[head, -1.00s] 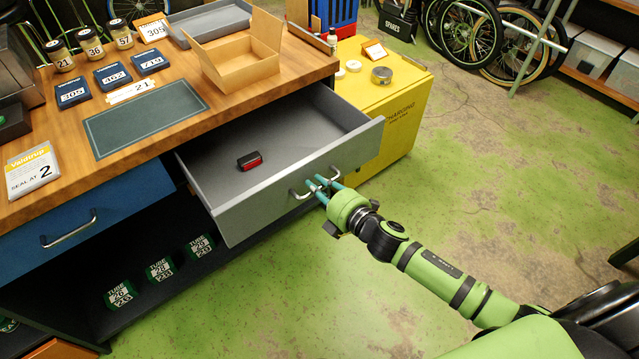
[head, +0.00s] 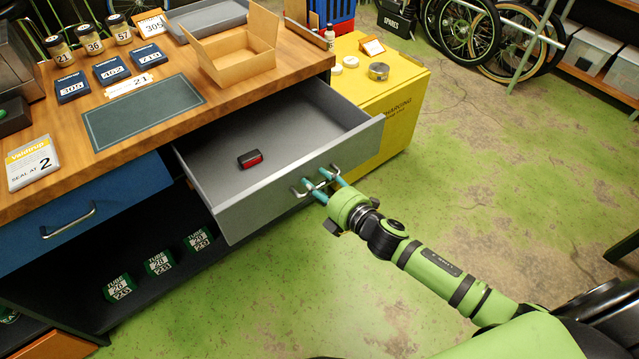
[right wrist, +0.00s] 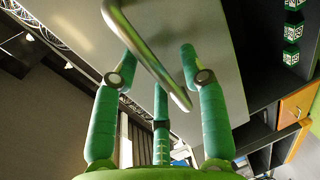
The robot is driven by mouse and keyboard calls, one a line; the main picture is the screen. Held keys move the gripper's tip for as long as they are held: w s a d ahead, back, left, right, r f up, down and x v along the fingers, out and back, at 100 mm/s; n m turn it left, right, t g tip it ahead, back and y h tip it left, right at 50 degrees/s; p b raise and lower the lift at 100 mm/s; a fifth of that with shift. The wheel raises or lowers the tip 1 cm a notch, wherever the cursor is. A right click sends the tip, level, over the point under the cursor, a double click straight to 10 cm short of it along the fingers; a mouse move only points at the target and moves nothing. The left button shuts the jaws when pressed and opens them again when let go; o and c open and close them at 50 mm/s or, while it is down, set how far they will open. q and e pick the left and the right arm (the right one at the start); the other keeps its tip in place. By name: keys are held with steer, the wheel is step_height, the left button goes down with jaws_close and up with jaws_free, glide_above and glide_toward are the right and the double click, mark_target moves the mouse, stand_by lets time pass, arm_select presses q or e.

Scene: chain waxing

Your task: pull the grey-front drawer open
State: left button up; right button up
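The grey-front drawer (head: 290,190) stands well out from the workbench, with its grey inside showing. A small black and red thing (head: 250,159) lies in it. My right gripper (head: 325,183) is at the drawer's metal handle (head: 308,191), its teal fingers on both sides of the bar. The right wrist view shows the handle bar (right wrist: 150,57) running slantwise between the bent fingers (right wrist: 160,75), in front of the grey drawer front (right wrist: 195,25). The exact finger contact is partly hidden. My left gripper is not in view.
A yellow cabinet (head: 400,100) stands right behind the drawer. A blue drawer (head: 100,205) is shut at the left. The bench top holds an open cardboard box (head: 235,60), a dark mat (head: 140,112) and jars. The green floor (head: 500,190) at right is mostly clear.

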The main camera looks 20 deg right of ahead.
steer(key=shift+s, duration=0.2)
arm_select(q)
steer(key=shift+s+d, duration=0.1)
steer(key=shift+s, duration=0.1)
arm_select(e)
steer(key=v, duration=1.1)
steer(key=shift+s, duration=0.3)
steer(key=shift+d+r, duration=0.1)
steer(key=shift+d, duration=0.05)
